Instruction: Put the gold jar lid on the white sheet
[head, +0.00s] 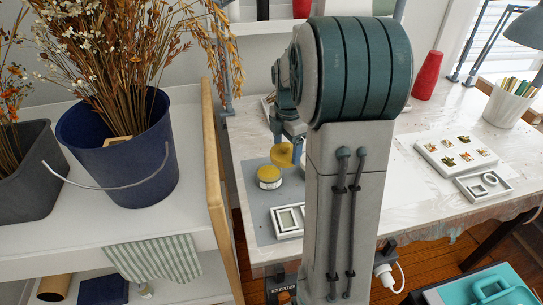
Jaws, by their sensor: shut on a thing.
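The gold jar lid (283,155) is held above the table's left part, close above a small jar (268,178) with a yellow top and pale label. My gripper (288,141) is shut on the lid, pointing down; my arm hides part of it. The lid looks tilted. I cannot tell whether it touches the jar. A white sheet (404,168) seems to lie on the table to the right of my arm, which hides its left part.
A grey mat (258,213) lies under the jar, with a white frame-like mould (289,220) in front. At right are a white tray with several small pictures (456,152), a smaller mould (484,186), a red cone (428,76) and a pencil cup (505,105). A wooden panel (213,170) stands left.

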